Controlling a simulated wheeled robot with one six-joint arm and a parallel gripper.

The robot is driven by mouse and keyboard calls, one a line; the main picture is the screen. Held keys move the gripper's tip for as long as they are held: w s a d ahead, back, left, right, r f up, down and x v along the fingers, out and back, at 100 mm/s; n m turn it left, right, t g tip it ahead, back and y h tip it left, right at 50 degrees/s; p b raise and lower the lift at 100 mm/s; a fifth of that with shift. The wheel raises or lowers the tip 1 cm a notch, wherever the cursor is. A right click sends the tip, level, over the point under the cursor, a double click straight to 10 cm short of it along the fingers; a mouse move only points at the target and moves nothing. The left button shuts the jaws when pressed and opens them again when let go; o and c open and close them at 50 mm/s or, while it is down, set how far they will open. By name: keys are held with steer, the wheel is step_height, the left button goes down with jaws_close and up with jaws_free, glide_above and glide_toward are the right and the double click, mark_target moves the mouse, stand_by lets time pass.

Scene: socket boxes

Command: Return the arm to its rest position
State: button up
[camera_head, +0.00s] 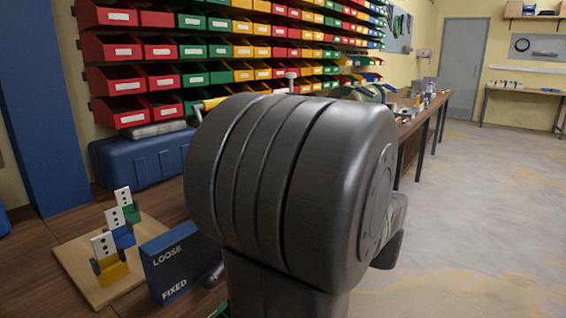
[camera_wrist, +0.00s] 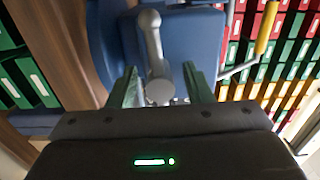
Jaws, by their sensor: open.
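In the head view my own dark arm link fills the middle and hides my gripper. In the wrist view my gripper (camera_wrist: 162,86) points away from the camera, its two dark green fingers spread apart. A grey rod-like thing with a rounded end (camera_wrist: 153,45) shows between and beyond the fingers. I cannot tell what it is or how far off it is, and no grip on it shows.
Sockets in yellow, blue and green holders (camera_head: 122,235) stand on a wooden board (camera_head: 80,262), beside a LOOSE/FIXED sign box (camera_head: 185,262). A blue case (camera_head: 140,160) sits below racks of coloured bins (camera_head: 205,45). Open floor (camera_head: 480,200) lies right.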

steer(key=m+p, duration=0.4)
steer(key=p, duration=0.1)
steer(key=m+p, duration=0.2)
steer(key=shift+r+p, duration=0.25)
steer(key=shift+p, duration=0.1)
steer(key=m+p, duration=0.2)
steer(key=shift+f+m, duration=0.15)
steer(key=shift+m, duration=0.15)
steer(key=shift+f, duration=0.1)
